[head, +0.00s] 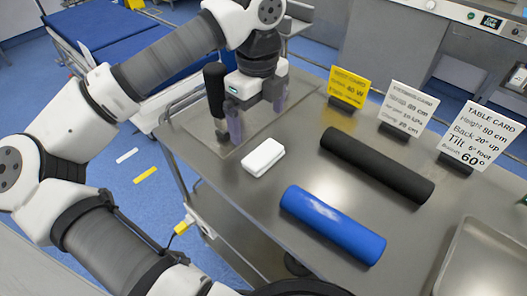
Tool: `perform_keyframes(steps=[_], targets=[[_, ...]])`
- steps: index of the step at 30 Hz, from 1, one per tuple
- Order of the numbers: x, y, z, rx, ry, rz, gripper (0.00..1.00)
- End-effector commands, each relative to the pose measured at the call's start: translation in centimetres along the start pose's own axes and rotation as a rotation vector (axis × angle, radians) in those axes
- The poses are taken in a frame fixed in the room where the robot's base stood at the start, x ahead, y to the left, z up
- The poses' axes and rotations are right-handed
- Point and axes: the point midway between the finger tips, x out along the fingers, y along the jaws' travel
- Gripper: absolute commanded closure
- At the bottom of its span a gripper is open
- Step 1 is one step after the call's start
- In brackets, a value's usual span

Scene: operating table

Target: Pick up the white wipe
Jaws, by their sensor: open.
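A white wipe (263,157), a small rounded white block, lies on the metal table (300,172) near its left edge. My gripper (257,118) hangs above the table just behind the wipe, pointing down. Its two fingers are spread apart, with nothing seen between them. The gripper looks apart from the wipe; its exact height above the table is hard to tell.
A blue roll (332,225) and a black roll (377,165) lie right of the wipe. A yellow card (349,88) and two white cards (408,108) (481,136) stand along the back. A metal tray (485,262) is at the front right.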

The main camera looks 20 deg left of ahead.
Motion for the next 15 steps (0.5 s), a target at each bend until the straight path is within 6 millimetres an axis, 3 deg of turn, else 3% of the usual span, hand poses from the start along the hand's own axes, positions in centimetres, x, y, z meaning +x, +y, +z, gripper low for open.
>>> perform_keyframes(steps=[6, 15], targets=[[3.9, 0.0, -0.1, 0.002, 0.004, -0.002, 0.00], [6.2, -0.2, -0.6, 0.005, 0.005, -0.003, 0.00]])
